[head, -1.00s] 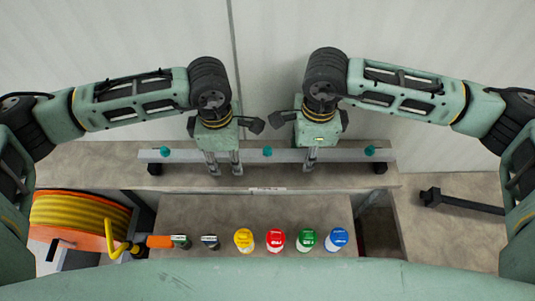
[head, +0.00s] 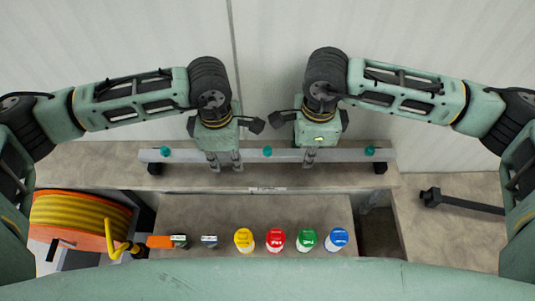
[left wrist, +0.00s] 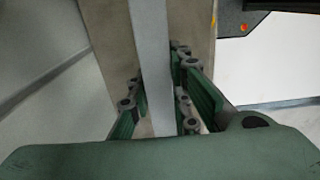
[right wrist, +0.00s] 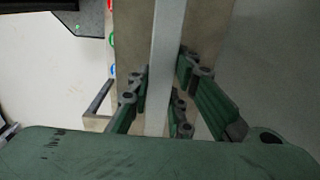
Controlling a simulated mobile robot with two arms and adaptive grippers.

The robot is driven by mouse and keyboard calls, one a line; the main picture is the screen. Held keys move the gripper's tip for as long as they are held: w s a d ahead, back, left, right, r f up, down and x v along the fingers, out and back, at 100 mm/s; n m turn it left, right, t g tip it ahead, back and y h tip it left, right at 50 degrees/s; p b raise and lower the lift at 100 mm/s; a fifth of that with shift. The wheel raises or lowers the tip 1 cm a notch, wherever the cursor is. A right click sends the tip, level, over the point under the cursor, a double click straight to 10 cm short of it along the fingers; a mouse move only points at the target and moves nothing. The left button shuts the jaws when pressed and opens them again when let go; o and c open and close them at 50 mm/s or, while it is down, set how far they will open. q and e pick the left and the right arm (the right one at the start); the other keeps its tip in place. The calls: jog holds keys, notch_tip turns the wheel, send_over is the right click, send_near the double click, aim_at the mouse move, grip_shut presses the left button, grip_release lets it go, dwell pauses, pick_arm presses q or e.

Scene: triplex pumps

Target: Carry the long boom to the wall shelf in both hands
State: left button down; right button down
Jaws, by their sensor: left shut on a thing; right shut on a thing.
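The long boom (head: 285,157) is a straight grey bar with teal knobs on top. It lies level, left to right, along the wall, with a black block near each end. My left gripper (head: 225,164) is shut on it left of its middle; my right gripper (head: 310,158) is shut on it right of its middle. The boom runs between the green fingers in the left wrist view (left wrist: 155,60) and in the right wrist view (right wrist: 166,55). I cannot tell whether it touches the blocks. Beneath it is a brown ledge (head: 330,182) against the wall; I cannot tell whether this is the wall shelf.
In front, a lower brown surface (head: 300,208) holds yellow (head: 243,240), red (head: 275,240), green (head: 307,240) and blue (head: 338,239) capped containers. An orange reel (head: 75,222) stands at left. A black bar-shaped tool (head: 460,201) lies at right.

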pick_arm(q)
jog(key=shift+w+r, duration=0.1)
jog(key=shift+r, duration=0.05)
pick_arm(e)
jog(key=shift+r, duration=0.1)
